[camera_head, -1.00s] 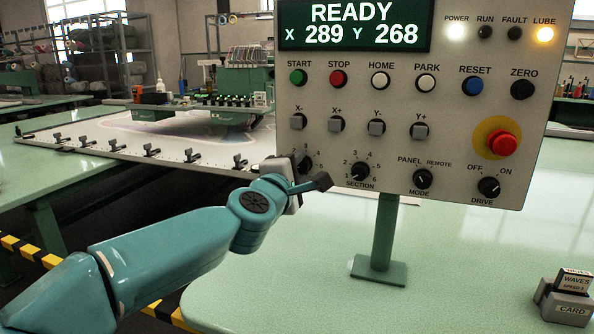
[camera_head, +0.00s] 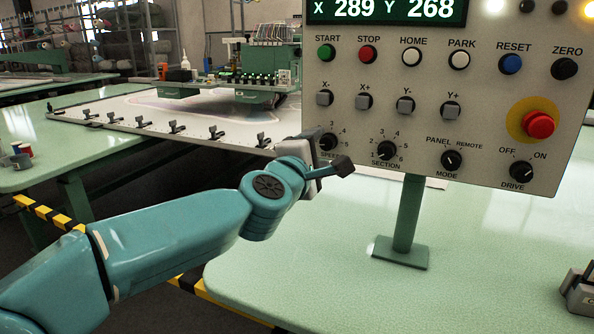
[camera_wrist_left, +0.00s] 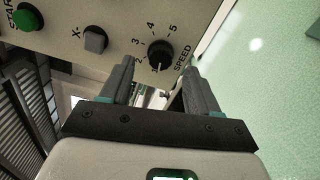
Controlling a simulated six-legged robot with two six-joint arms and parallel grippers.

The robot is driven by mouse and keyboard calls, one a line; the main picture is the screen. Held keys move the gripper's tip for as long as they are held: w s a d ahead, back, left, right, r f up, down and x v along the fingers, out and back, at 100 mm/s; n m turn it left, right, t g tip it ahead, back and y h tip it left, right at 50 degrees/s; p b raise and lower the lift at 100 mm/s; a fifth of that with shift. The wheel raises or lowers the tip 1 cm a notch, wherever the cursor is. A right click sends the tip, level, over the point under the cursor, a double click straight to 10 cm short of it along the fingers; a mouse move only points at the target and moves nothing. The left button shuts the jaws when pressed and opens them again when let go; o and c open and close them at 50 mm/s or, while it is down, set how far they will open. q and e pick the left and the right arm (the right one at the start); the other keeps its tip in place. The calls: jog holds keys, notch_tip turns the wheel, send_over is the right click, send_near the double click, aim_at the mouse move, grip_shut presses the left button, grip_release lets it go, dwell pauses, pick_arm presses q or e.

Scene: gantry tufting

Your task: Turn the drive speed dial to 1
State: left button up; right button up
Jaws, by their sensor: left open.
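The drive speed dial (camera_head: 328,141) is a black round knob at the lower left of the control panel, partly hidden by my left gripper in the head view. In the left wrist view the speed dial (camera_wrist_left: 159,52) shows marks 2 to 5 around it. Its white pointer line faces the bottom of that picture, past the 2; the 1 cannot be made out. My left gripper (camera_wrist_left: 157,75) is open, its fingers on either side below the knob and apart from it. It also shows in the head view (camera_head: 325,168).
The section dial (camera_head: 387,150), mode switch (camera_head: 452,160) and drive switch (camera_head: 516,171) sit right of the speed dial. The X- button (camera_head: 325,98) is just above it. A red emergency stop (camera_head: 539,124) sits at right. The green table (camera_head: 330,270) below is mostly clear.

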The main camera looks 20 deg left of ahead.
pick_arm(q)
jog(key=s+p, duration=0.1)
jog(key=s, duration=1.2)
jog(key=shift+a, duration=0.2)
jog(key=shift+s, duration=0.1)
